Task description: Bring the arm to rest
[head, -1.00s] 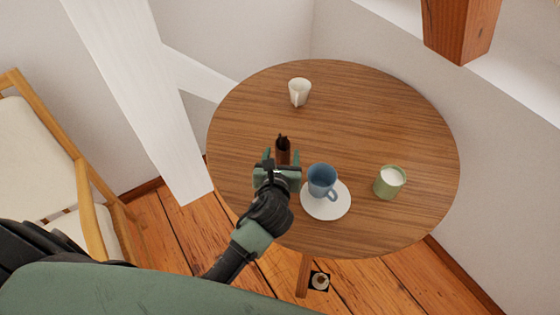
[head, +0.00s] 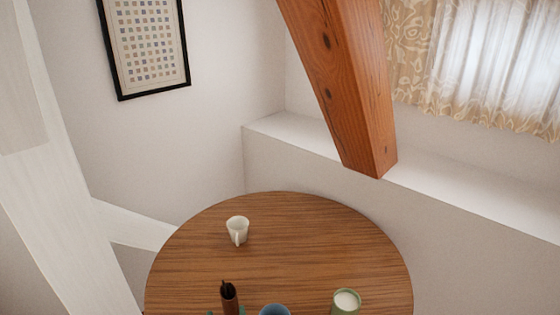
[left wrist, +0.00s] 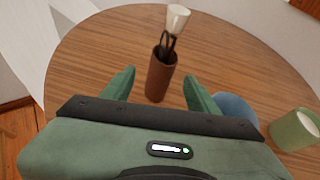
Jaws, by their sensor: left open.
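My left gripper (left wrist: 160,88) is open in the left wrist view, its two green fingers spread wide. A brown cylindrical holder (left wrist: 158,82) with dark loop-handled items in it stands upright on the table, in line with the gap between the fingers. There is space on both sides of it; I cannot tell how deep it sits between them. In the head view the holder (head: 230,299) is at the bottom edge, with only green fingertips showing beside it; the rest of the arm is out of frame. My right gripper is not in view.
The round wooden table (head: 290,235) bears a white cup (head: 238,230) at the back, a blue cup (head: 275,311) and a green cup or candle (head: 346,302). A slanted white beam (head: 60,190), a brown timber brace (head: 345,90) and a ledge (head: 450,180) stand around it.

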